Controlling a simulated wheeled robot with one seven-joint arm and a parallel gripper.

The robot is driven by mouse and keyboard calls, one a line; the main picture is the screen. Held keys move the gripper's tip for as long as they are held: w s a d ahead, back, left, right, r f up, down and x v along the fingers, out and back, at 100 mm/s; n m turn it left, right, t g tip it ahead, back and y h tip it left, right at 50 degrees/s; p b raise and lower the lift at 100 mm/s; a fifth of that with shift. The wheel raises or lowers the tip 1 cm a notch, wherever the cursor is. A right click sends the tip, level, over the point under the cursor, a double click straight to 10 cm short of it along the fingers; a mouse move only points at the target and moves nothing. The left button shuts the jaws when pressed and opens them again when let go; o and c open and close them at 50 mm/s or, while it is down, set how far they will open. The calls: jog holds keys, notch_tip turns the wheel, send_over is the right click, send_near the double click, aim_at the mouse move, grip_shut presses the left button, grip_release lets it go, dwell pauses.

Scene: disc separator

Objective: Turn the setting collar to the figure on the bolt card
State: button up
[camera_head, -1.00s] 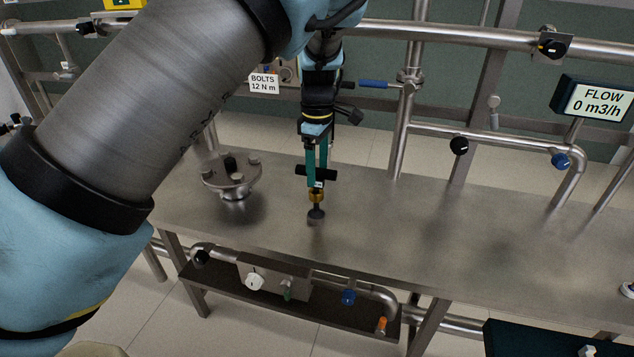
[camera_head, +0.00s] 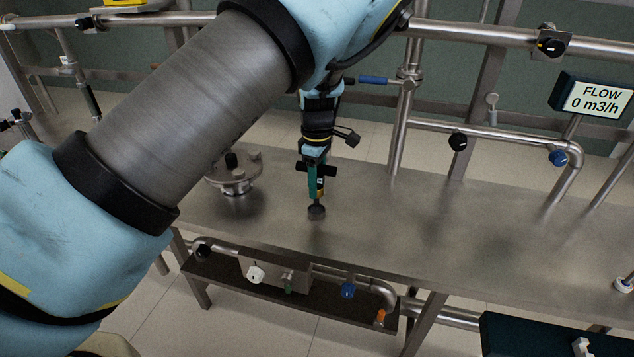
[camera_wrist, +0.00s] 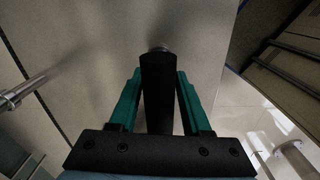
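A flanged disc fitting with bolts (camera_head: 232,182) stands on the bench (camera_head: 430,240) to the left, partly behind my arm. Pipes with valves run behind and below. A flow display (camera_head: 597,100) reads 0 m3/h. The bench right of the tool is clear.

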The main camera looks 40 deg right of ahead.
grip_shut()
jog(key=shift+m, duration=0.8)
jog(key=o, duration=0.5)
grip_release()
notch_tip(320, 180, up, 11)
jog(key=b, duration=0.3)
jog(key=shift+f, duration=0.1)
